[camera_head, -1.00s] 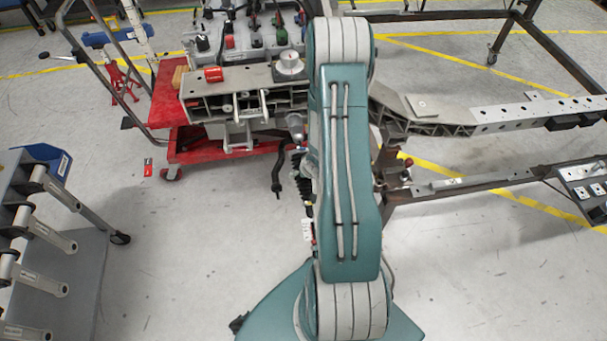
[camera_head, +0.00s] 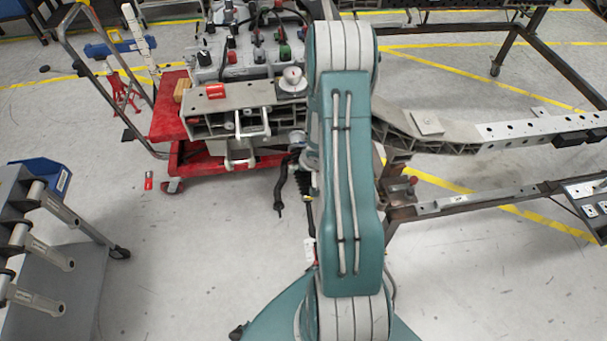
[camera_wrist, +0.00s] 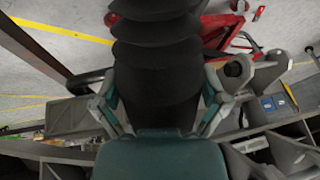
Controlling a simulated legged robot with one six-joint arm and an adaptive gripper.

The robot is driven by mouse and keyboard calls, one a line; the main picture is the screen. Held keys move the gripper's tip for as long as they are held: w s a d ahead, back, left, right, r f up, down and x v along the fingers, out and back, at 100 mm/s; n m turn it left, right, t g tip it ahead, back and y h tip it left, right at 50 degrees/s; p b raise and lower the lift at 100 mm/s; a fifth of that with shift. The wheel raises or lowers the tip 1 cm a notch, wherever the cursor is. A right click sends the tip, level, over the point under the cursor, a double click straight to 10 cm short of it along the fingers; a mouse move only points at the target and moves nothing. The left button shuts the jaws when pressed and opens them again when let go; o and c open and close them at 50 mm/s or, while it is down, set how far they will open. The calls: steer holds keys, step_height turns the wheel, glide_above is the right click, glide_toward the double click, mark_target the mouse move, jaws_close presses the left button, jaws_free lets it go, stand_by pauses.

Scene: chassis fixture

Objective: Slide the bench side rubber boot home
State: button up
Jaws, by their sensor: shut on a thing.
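A black ribbed rubber boot (camera_wrist: 157,65) fills the upper middle of the wrist view, its folds running across. My gripper (camera_wrist: 160,88) has one finger on each side of the boot and is shut on it. The boot's far end runs out of the top of the wrist view, so its seat is hidden. In the head view my teal arm covers the gripper. A slim dark shaft-like part (camera_head: 310,214) shows just left of the arm; I cannot tell whether it belongs to the boot. A dark curved rod (camera_head: 280,185) hangs beside it.
The grey chassis beam (camera_head: 455,147) runs right from behind my arm, with a metal rail (camera_head: 475,199) below. A red cart (camera_head: 205,160) stands back left, carrying a fixture block. A grey rack (camera_head: 60,270) stands at the left. Floor between rack and arm is clear.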

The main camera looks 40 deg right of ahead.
steer(key=shift+w+d+r, duration=0.1)
steer(key=shift+w+r, duration=0.05)
steer(key=o, duration=1)
steer(key=shift+c, duration=0.2)
steer(key=v, duration=1.1)
steer(key=shift+s+r, duration=0.25)
steer(key=shift+r, duration=0.1)
